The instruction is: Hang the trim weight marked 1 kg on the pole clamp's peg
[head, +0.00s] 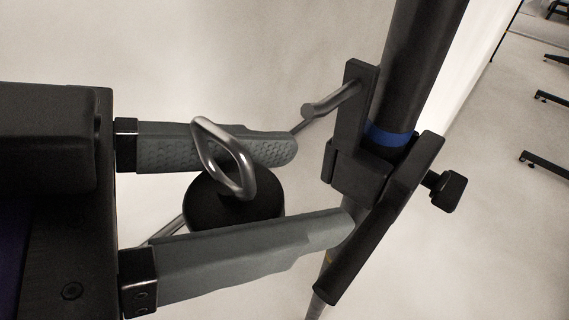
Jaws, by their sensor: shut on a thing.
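A black round weight (236,208) with a bright metal loop (243,178) sits between the two grey fingers of my gripper (318,187). My gripper is shut on this weight. The lower finger hides part of its body, and no marking can be read on it. The loop stands above the black body and faces the camera at a slant. The black pole clamp (360,180) grips a dark pole to the right of my fingertips. Its metal peg (334,98) points left and down from the clamp's upper plate, ending in a rounded tip. The loop and the peg are apart.
The dark pole (411,60) with a blue band (388,136) runs steeply through the clamp. A black knob (446,191) sticks out on the clamp's right. Part of a thin grey rod (165,230) shows behind the lower finger. Dark stand legs (545,160) lie far right.

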